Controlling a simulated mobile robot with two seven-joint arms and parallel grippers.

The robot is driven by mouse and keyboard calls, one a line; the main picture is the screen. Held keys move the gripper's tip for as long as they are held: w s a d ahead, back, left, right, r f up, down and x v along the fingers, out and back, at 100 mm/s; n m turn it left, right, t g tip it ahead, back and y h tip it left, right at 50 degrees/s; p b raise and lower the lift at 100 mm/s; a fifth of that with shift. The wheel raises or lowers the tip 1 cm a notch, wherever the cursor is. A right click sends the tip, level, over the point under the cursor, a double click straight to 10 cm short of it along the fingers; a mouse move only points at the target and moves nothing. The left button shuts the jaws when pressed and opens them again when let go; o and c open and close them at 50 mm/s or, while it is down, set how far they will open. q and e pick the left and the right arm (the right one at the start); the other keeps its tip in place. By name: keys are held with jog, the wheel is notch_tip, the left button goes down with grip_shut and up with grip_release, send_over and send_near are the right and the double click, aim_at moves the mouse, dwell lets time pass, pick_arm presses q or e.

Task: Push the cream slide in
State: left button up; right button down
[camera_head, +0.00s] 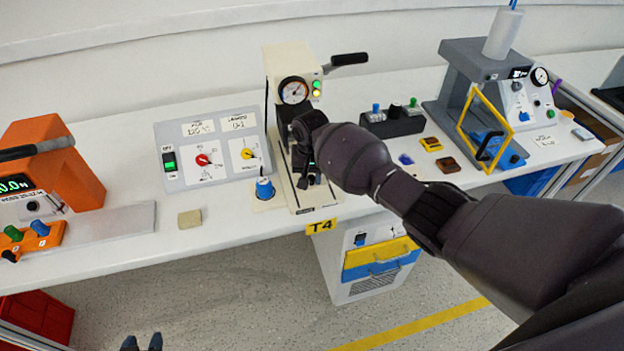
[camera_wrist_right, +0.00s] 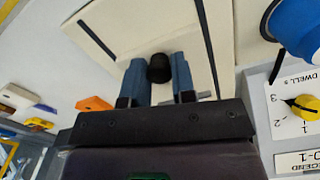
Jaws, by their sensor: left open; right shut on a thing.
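The cream slide (camera_head: 322,197) lies at the base of the cream press at T4, partly hidden in the head view by my right arm. In the right wrist view, the pale plate (camera_wrist_right: 190,35) fills the upper middle, with a black knob (camera_wrist_right: 159,68) standing on it. My right gripper (camera_wrist_right: 158,75) is shut on this knob, one blue-grey finger on each side. In the head view, my right gripper (camera_head: 306,175) is at the press front, its fingertips mostly hidden.
A blue-topped round part (camera_head: 264,188) stands just left of the slide. A control box with dials (camera_head: 212,150) is behind it. A tan block (camera_head: 189,219) lies near the bench's front edge. A grey press with a yellow frame (camera_head: 470,75) stands right. Small coloured parts lie between.

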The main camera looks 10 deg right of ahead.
jog(key=c, duration=0.9)
grip_release()
jog(key=shift+c, duration=0.2)
pick_arm(q)
jog(key=shift+r+p, duration=0.8)
jog(key=shift+r, duration=0.1)
pick_arm(e)
notch_tip(320, 180, up, 11)
pick_arm(q)
jog(key=shift+s, duration=0.1)
pick_arm(e)
jog(key=shift+f, duration=0.1)
